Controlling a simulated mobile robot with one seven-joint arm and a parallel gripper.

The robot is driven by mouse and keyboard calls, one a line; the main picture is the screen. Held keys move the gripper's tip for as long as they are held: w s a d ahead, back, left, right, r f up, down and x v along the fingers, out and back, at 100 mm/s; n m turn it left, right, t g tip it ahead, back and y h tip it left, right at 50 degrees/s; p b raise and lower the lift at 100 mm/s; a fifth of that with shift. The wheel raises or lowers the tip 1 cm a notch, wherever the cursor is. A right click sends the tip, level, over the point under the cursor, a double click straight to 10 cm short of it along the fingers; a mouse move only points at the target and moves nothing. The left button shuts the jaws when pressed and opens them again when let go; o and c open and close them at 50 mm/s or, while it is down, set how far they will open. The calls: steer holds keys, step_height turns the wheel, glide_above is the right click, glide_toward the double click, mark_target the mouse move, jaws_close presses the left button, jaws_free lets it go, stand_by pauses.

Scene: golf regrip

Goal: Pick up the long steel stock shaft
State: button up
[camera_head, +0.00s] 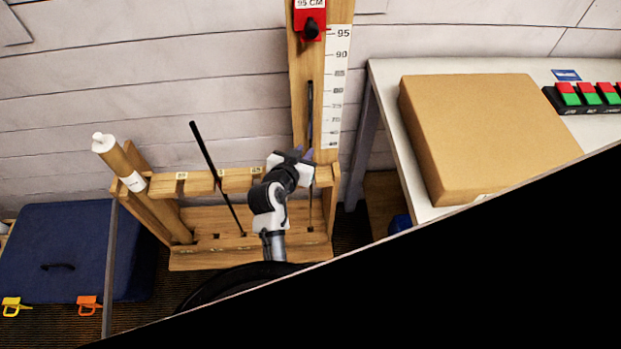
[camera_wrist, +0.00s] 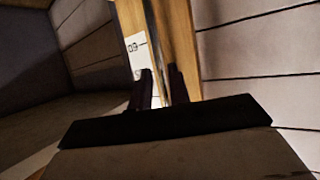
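A thin shaft (camera_head: 310,112) stands upright in the right part of the wooden rack, in front of the wooden post with the height scale. It looks dark in the head view, so its material is hard to tell there. My gripper (camera_head: 300,155) is at its middle and hides part of it. In the wrist view my gripper (camera_wrist: 162,82) has its two dark fingers apart, with the slim shaft (camera_wrist: 153,35) running between them. Gaps seem to show beside the shaft. A second, black shaft (camera_head: 207,158) leans tilted in the rack, left of my gripper.
The wooden rack (camera_head: 200,183) also holds a thick tan tube (camera_head: 118,160) at left. The scale post (camera_head: 301,65) carries a red clamp (camera_head: 309,22). A table (camera_head: 388,85) with a cardboard box (camera_head: 485,130) stands at right. A blue case (camera_head: 60,240) is at left.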

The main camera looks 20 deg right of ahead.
steer(key=p+x, duration=0.1)
steer(key=x, duration=0.3)
steer(key=shift+r, duration=0.1)
steer(key=shift+c, duration=0.2)
jaws_close()
steer(key=shift+r, duration=0.2)
